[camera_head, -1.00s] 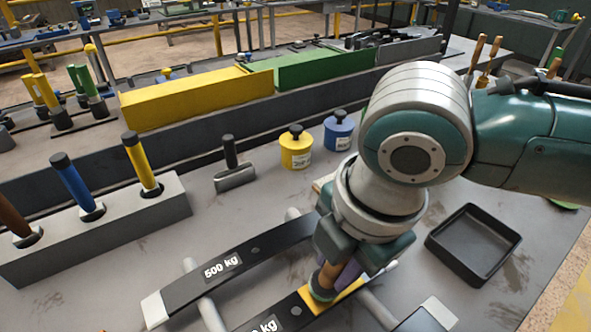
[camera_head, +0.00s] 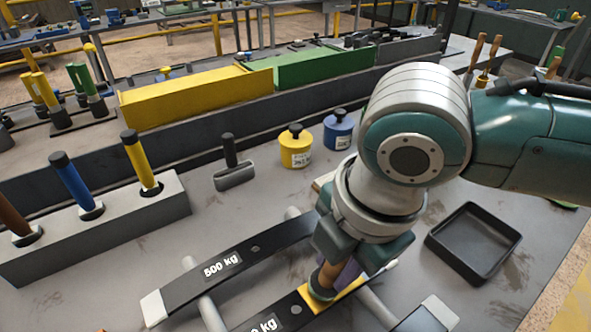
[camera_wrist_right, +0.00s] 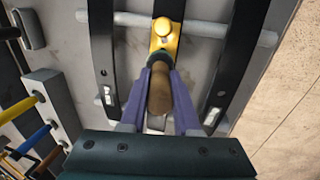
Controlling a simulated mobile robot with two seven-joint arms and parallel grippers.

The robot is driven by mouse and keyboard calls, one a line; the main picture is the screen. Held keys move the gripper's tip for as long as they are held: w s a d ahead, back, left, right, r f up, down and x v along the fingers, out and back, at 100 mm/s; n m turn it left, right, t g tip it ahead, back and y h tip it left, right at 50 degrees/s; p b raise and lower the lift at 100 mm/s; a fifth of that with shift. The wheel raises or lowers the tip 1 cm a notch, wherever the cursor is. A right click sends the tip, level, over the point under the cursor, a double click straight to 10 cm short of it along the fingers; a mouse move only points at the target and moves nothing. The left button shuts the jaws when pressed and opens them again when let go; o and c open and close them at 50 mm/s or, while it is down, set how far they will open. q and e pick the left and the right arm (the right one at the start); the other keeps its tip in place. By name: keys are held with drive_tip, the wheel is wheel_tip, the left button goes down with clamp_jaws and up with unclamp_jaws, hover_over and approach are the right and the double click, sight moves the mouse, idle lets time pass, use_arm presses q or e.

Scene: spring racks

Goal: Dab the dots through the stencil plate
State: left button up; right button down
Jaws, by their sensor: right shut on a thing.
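My right gripper (camera_head: 338,268) is shut on a dabber (camera_head: 327,276) with a brown wooden handle and a dark lower end. The dabber stands about upright over the yellow stencil plate (camera_head: 350,291). The plate lies across a black spring leaf (camera_head: 290,312) marked with a weight in kg, partly hidden by the gripper. In the right wrist view the dabber's handle (camera_wrist_right: 160,95) is between the purple fingers, and the plate (camera_wrist_right: 165,42) carries a yellow knob. Whether the dabber's end touches the plate is hidden. My left gripper is not in view.
A second spring leaf (camera_head: 200,275), marked 500 kg, lies alongside on grey bars. A black tray (camera_head: 457,262) is at right. Yellow (camera_head: 295,152) and blue (camera_head: 338,134) pots, a roller (camera_head: 234,177) and a grey block (camera_head: 110,235) with coloured handles stand behind and left.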

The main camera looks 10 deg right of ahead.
drive_tip(key=shift+f, duration=0.3)
idle(0.5)
drive_tip(key=shift+f, duration=0.15)
idle(1.1)
drive_tip(key=p+v, duration=0.2)
drive_tip(key=w+p+v, duration=0.1)
drive_tip(key=p+v, duration=0.1)
drive_tip(key=p, duration=0.1)
drive_tip(key=p+v, duration=0.3)
drive_tip(key=shift+w+a+r, duration=0.1)
drive_tip(key=shift+a+r, duration=0.1)
drive_tip(key=shift+a, duration=0.05)
idle(0.3)
drive_tip(key=shift+w+f, duration=0.1)
